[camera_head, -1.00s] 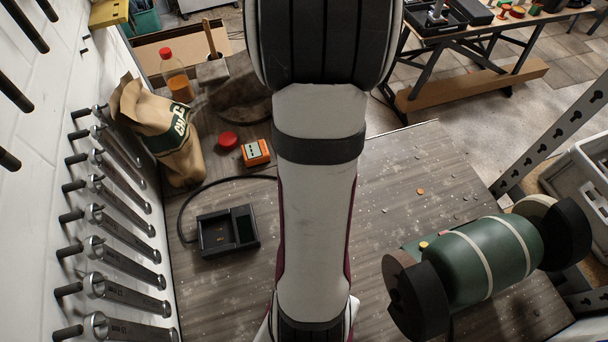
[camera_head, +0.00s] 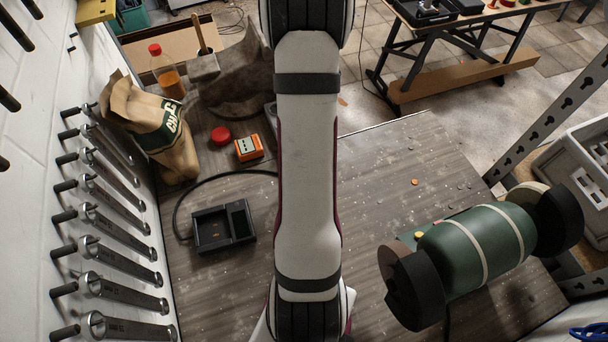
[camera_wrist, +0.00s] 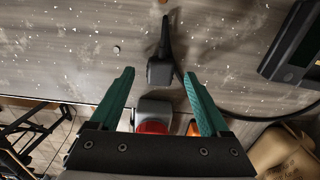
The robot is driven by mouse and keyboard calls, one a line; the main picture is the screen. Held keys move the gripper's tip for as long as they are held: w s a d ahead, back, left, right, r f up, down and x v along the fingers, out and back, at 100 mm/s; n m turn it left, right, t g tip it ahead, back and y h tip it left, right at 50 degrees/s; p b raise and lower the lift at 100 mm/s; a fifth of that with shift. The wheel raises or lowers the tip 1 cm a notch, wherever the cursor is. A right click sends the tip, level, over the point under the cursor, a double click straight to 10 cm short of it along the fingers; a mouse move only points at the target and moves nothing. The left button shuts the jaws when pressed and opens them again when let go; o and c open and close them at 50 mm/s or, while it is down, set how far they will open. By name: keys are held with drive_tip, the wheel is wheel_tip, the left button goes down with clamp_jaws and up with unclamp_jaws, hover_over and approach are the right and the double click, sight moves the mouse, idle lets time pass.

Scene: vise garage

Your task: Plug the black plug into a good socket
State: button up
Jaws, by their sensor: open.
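The black plug (camera_wrist: 160,71) lies on the bench in the wrist view, with its cable behind it. My gripper (camera_wrist: 160,84) has two teal fingers spread wide, one on each side of the plug in the picture; I see no contact. Below the plug, between the fingers, is a grey block with a red face (camera_wrist: 153,119), partly hidden by the gripper; I cannot tell if it is a socket. In the head view my arm hides the plug and gripper. An orange box with dark slots (camera_head: 249,147) stands beside a red round cap (camera_head: 220,135).
A black charger-like tray (camera_head: 222,226) with a cable sits left of my arm. A green cylinder (camera_head: 478,243) lies at right. The bench between arm and cylinder is mostly clear.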

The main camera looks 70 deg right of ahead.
wheel_tip(320, 180, down, 2)
idle(0.4)
clamp_jaws()
drive_tip(key=shift+r, duration=0.15)
